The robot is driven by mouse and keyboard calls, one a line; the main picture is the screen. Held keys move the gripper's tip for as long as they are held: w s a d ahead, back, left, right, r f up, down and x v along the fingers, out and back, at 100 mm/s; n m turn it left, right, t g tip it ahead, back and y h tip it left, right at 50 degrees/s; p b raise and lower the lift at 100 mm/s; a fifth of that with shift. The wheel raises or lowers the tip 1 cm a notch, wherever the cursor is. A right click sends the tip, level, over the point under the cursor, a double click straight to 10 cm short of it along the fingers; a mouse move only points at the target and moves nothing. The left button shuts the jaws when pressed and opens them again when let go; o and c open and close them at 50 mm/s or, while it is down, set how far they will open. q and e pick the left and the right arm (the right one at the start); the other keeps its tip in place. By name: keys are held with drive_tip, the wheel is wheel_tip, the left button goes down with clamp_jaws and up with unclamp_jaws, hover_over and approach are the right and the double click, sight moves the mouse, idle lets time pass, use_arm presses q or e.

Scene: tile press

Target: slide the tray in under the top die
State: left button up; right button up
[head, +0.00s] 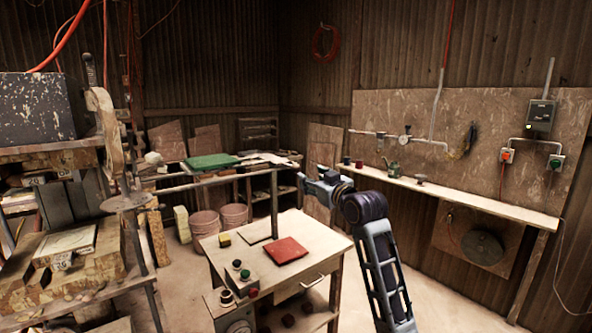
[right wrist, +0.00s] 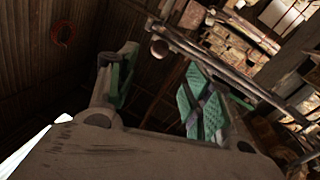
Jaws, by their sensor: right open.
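The press stands at the left edge of the head view. A dark speckled block (head: 35,110), seemingly the top die, sits on its upper brown plate (head: 45,155). Lower down, a pale flat slab (head: 65,243) lies on a worn brown block (head: 75,285); this may be the tray, but I cannot tell for certain. My right gripper (head: 308,183) is raised above the back right of the worktable, far right of the press. Its green-padded fingers are apart and empty in the right wrist view (right wrist: 160,88). My left gripper is not in view.
The worktable (head: 325,240) holds a red tile (head: 286,251), a yellow block (head: 224,239) and a control box (head: 240,272). A green slab (head: 211,161) lies on the back bench. A wall shelf (head: 470,196) runs along the right. Floor shows clear at right.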

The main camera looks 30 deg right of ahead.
sight(298, 170)
drive_tip(key=w, duration=0.4)
drive_tip(key=w+p, duration=0.1)
drive_tip(key=w, duration=0.1)
drive_tip(key=shift+w+d, duration=0.25)
drive_tip(key=shift+d, duration=0.1)
drive_tip(key=shift+w+d, duration=0.15)
drive_tip(key=shift+w, duration=1.35)
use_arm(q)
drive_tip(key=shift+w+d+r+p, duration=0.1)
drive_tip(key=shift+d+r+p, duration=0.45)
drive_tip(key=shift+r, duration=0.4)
use_arm(e)
drive_tip(key=shift+w+d, duration=0.2)
drive_tip(key=shift+w, duration=1.2)
drive_tip(key=shift+c, duration=0.4)
clamp_jaws()
